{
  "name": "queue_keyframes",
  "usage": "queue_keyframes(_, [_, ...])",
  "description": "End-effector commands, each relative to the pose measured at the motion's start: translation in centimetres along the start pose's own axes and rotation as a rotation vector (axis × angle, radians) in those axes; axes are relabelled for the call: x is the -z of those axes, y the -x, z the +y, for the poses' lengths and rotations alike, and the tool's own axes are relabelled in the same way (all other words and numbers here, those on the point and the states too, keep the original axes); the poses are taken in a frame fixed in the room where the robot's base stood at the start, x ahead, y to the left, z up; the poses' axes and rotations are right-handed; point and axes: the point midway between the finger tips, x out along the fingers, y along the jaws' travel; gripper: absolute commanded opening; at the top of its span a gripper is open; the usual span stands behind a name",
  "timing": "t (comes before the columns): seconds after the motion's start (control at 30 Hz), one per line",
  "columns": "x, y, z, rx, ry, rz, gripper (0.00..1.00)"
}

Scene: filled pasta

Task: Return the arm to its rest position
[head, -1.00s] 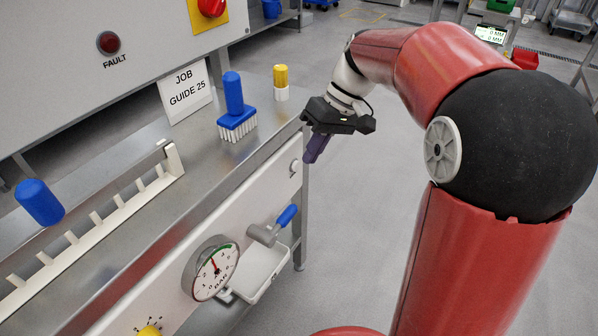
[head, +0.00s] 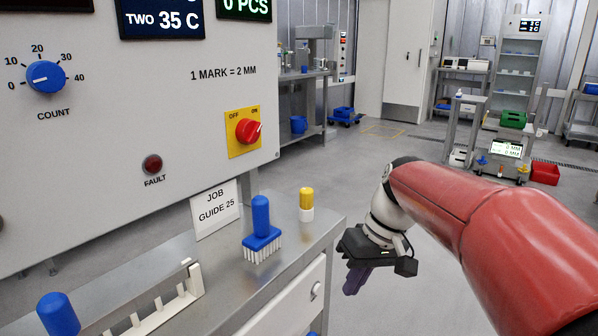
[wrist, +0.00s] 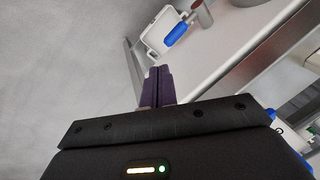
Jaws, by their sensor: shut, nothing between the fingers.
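My gripper (head: 357,281) is at the end of my red arm, in the free space to the right of the machine's steel counter (head: 295,240). Its purple fingers point down and touch nothing. In the wrist view the two fingers (wrist: 158,86) lie together, shut and empty. Beyond them are the grey floor and the front of the machine.
On the counter stand a blue brush (head: 262,235), a yellow-and-white bottle (head: 306,205) and a job guide card (head: 215,208).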

Motion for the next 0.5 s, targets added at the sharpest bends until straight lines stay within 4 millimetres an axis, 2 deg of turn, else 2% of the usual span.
queue_keyframes(0.03, [-2.1,0.4,-0.6,-0.054,-0.029,0.034,0.0])
queue_keyframes(0.1, [-4.6,0.4,-0.9,-0.125,-0.078,0.083,0.0])
queue_keyframes(0.3, [-11.0,-0.3,-0.9,-0.295,-0.194,0.245,0.0])
queue_keyframes(0.5, [-14.8,-1.6,-0.5,-0.381,-0.259,0.373,0.0])
